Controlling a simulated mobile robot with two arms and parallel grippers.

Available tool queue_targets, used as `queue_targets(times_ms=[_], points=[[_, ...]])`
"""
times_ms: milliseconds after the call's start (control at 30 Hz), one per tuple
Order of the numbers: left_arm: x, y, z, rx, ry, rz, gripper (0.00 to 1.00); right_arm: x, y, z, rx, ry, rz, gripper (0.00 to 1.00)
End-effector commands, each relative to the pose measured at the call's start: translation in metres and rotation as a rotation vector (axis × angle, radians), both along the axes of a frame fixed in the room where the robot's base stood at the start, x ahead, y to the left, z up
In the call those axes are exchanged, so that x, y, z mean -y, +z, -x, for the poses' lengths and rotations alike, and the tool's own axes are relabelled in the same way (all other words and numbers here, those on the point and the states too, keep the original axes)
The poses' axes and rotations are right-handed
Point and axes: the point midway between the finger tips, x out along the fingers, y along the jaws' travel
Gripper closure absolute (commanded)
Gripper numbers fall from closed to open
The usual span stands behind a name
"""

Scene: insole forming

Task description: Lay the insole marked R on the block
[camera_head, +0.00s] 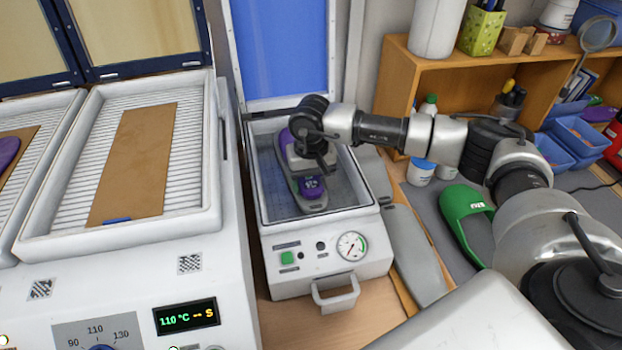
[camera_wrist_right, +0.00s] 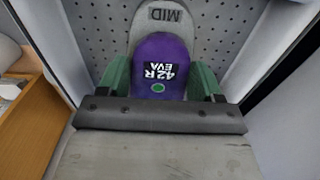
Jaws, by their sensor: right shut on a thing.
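The purple insole (camera_wrist_right: 160,62), marked 42 R EVA, is between the green fingers of my right gripper (camera_wrist_right: 162,80), which is shut on it. In the head view the insole (camera_head: 313,189) shows partly below my right gripper (camera_head: 312,172), which hides its middle. The grey block (camera_head: 317,208) is in the open press box (camera_head: 364,200), under the insole. Its end marked MID (camera_wrist_right: 163,17) sticks out past the insole in the wrist view. I cannot tell whether the insole touches the block. My left gripper is not in view.
The box's blue lid (camera_head: 285,45) stands open behind. A heater tray (camera_head: 215,150) with a brown sheet (camera_head: 140,160) is to the left. Another purple insole (camera_head: 8,152) lies at the far left. A green object (camera_head: 462,215) and a grey piece (camera_head: 415,255) lie to the right.

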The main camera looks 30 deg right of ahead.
Motion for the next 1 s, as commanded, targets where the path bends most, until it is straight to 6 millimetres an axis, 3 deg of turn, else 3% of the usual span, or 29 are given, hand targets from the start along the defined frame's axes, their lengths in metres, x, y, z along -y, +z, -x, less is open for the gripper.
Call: queue_targets(times_ms=[367,400,600,867,1000], points=[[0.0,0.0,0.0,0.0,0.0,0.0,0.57,0.0,0.0,0.0,0.0,0.0,0.0,0.58],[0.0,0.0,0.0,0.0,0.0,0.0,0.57,0.0,0.0,0.0,0.0,0.0,0.0,0.33],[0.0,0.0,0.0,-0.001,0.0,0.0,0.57,0.0,0.0,0.0,0.0,0.0,0.0,0.05],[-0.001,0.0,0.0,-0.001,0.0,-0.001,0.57,0.0,0.001,0.0,0.0,0.0,0.0,0.05],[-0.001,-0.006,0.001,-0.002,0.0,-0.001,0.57,0.0,0.011,-0.001,0.002,-0.001,-0.001,0.05]])
